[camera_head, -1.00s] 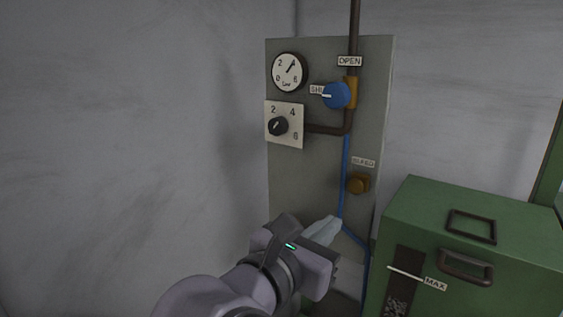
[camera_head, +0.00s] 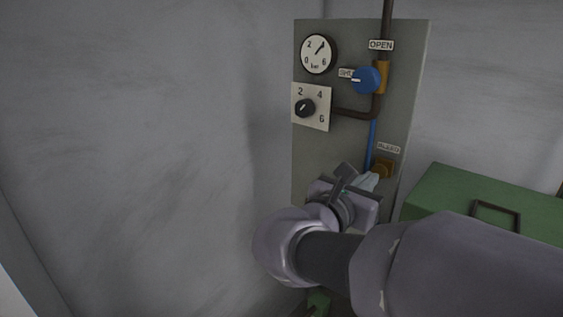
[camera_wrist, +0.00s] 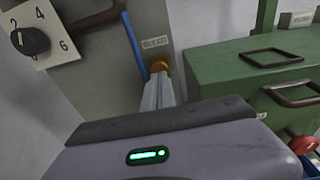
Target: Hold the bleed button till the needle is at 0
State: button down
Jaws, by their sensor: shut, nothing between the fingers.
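The brass bleed button (camera_head: 386,167) sits low on the grey panel (camera_head: 345,152), under a BLEED label (camera_head: 388,149). My gripper (camera_head: 372,179) is shut and empty, with its fingertips right at the button. In the wrist view the fingertips (camera_wrist: 159,80) overlap the lower part of the button (camera_wrist: 159,66); I cannot tell whether they touch or press it. The round gauge (camera_head: 316,58) is at the panel's top left. Its needle points up and right, around where 4 would be, well away from 0.
A blue valve knob (camera_head: 366,81) has its white mark toward the SHUT label (camera_head: 346,73). A black selector knob (camera_head: 305,108) is below the gauge. A blue hose (camera_head: 371,142) runs down left of the button. A green cabinet (camera_head: 450,185) stands to the right.

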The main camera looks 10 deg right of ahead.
aim_at(380, 169)
jog(key=shift+x, duration=1.55)
jog(key=shift+w+d+f+b, duration=0.1)
jog(key=shift+w+d+b, duration=0.25)
jog(key=shift+d, duration=0.25)
jog(key=shift+r, duration=0.25)
jog(key=shift+w+r, duration=0.1)
